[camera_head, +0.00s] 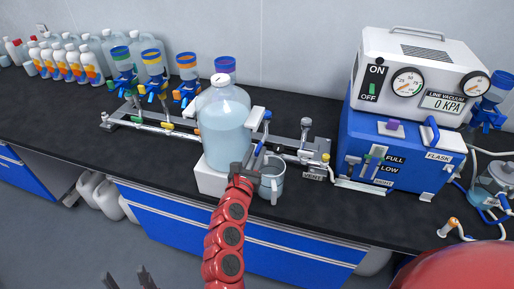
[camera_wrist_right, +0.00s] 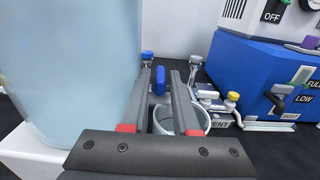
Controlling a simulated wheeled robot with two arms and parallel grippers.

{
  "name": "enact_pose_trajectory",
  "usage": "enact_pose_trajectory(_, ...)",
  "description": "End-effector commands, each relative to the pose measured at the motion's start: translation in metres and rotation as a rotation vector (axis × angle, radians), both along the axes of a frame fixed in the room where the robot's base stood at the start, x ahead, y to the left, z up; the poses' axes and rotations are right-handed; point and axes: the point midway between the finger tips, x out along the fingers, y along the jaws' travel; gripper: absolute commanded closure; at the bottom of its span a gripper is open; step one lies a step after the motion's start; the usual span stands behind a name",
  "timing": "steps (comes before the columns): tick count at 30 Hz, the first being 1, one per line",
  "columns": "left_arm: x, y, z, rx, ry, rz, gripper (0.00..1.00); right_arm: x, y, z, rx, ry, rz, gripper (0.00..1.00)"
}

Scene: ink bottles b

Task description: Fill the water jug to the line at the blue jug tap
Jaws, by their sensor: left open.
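The water jug (camera_head: 272,183), a grey-blue cup with a handle, stands on the black bench just right of a large clear bottle (camera_head: 226,125) on a white block (camera_head: 209,178). The jug's rim (camera_wrist_right: 204,122) shows behind my right fingers in the wrist view. Its line and water level cannot be made out. A blue tap handle (camera_wrist_right: 158,82) shows between my right fingertips. My right gripper (camera_head: 250,160) has its fingers apart, above and left of the jug; contact with the handle is unclear. My left gripper (camera_head: 127,279) is open and empty, low in front of the bench.
A blue and white vacuum unit (camera_head: 400,150) stands to the right. A metal manifold rail (camera_head: 160,130) with several coloured taps and funnels runs behind the bottle. Several small bottles (camera_head: 72,64) stand at back left. The bench front left of the block is clear.

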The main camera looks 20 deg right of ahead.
Motion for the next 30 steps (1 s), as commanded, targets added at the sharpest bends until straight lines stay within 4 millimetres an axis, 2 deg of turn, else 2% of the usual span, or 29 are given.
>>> enact_pose_trajectory(4,0.0000,0.0001,0.0030,0.000,0.000,0.000,0.38,0.0071,-0.0048,-0.0001,0.000,0.001,0.000,0.71)
enact_pose_trajectory(12,0.0001,0.0000,0.0027,0.000,0.000,0.000,0.38,0.0079,-0.0054,-0.0010,0.000,0.002,0.000,0.71)
enact_pose_trajectory(17,0.0000,0.0001,0.0028,0.000,0.000,0.000,0.38,0.0078,-0.0055,-0.0011,0.000,0.002,0.000,0.98)
enact_pose_trajectory(18,0.0000,0.0000,0.0027,0.000,0.000,0.000,0.38,0.0078,-0.0055,-0.0010,0.001,0.002,0.000,1.00)
enact_pose_trajectory(30,0.0000,0.0000,0.0060,0.000,0.000,0.000,0.38,0.0068,-0.0069,-0.0013,0.003,0.004,0.009,1.00)
